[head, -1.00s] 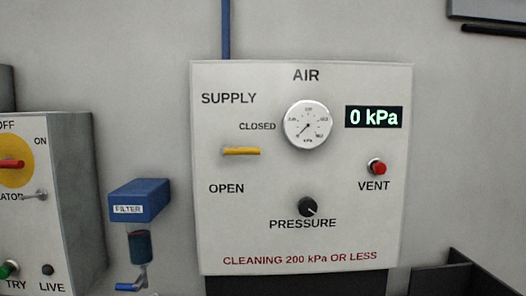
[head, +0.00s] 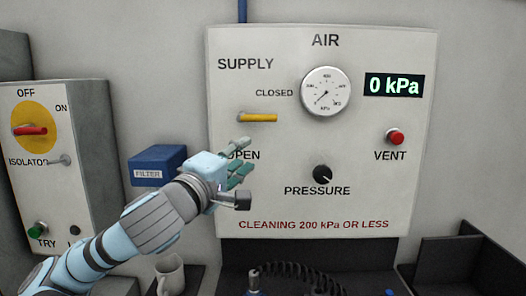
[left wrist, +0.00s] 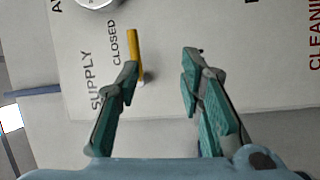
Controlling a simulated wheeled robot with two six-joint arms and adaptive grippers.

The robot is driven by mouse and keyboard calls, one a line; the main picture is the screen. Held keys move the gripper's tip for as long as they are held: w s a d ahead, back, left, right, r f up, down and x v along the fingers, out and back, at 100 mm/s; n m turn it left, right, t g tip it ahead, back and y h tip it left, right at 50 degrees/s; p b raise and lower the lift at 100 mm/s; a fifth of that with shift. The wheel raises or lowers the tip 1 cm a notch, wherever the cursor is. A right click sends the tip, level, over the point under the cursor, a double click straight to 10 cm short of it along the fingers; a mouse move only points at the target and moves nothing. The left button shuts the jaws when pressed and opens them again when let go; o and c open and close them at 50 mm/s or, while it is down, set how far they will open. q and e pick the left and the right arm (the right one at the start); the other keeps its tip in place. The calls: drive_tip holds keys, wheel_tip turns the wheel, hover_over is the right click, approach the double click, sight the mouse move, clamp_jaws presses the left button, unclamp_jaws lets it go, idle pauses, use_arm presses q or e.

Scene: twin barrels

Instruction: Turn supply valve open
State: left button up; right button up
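The supply valve's yellow handle (head: 258,118) lies horizontal on the white air panel, level with a point between the words CLOSED and OPEN. My left gripper (head: 241,158) is just below the handle in the head view, over the word OPEN, with its fingers apart and empty. In the left wrist view, the yellow handle (left wrist: 134,46) shows beyond the tip of the left-hand finger of my gripper (left wrist: 166,58), not between the fingers. Whether that finger touches the handle I cannot tell. My right gripper is not in view.
The panel also carries a gauge (head: 325,91), a 0 kPa display (head: 394,85), a red vent button (head: 394,137) and a black pressure knob (head: 321,174). A blue filter (head: 153,166) and an isolator box (head: 45,150) stand left. A mug (head: 171,274) is below.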

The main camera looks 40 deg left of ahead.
use_arm(q)
drive_tip(key=n+p, duration=0.1)
approach(261, 119)
drive_tip(key=shift+t, duration=0.3)
drive_tip(key=p+x, duration=0.8)
drive_tip(key=x, duration=0.1)
drive_tip(key=shift+w+a, duration=0.1)
drive_tip(key=shift+w, duration=0.3)
drive_tip(key=shift+w+a, duration=0.1)
drive_tip(key=shift+w, duration=0.4)
drive_tip(key=shift+f, duration=0.1)
drive_tip(key=shift+w+a, duration=0.1)
drive_tip(key=shift+c, duration=0.5)
clamp_jaws()
